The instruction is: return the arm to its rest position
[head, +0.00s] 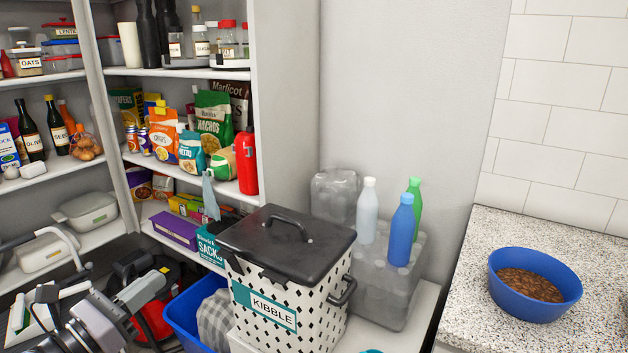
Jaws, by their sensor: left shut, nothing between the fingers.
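My left arm comes in at the lower left, with its grey and black left gripper (143,291) low in front of the pantry shelves. The gripper is shut and empty, and it is apart from the kibble bin. My right gripper is not in view. The white lattice kibble bin (252,284), labelled KIBBLE, stands right of my left gripper, with its black lid (285,252) on top. A blue bowl (505,293) filled with brown kibble sits on the speckled counter at the right.
A blue basket (186,317) with a checked cloth stands between my left arm and the bin. A red and black object (160,316) is behind the gripper. Bottles (401,232) stand behind the bin. Stocked shelves (160,72) fill the left. The counter (505,230) around the bowl is clear.

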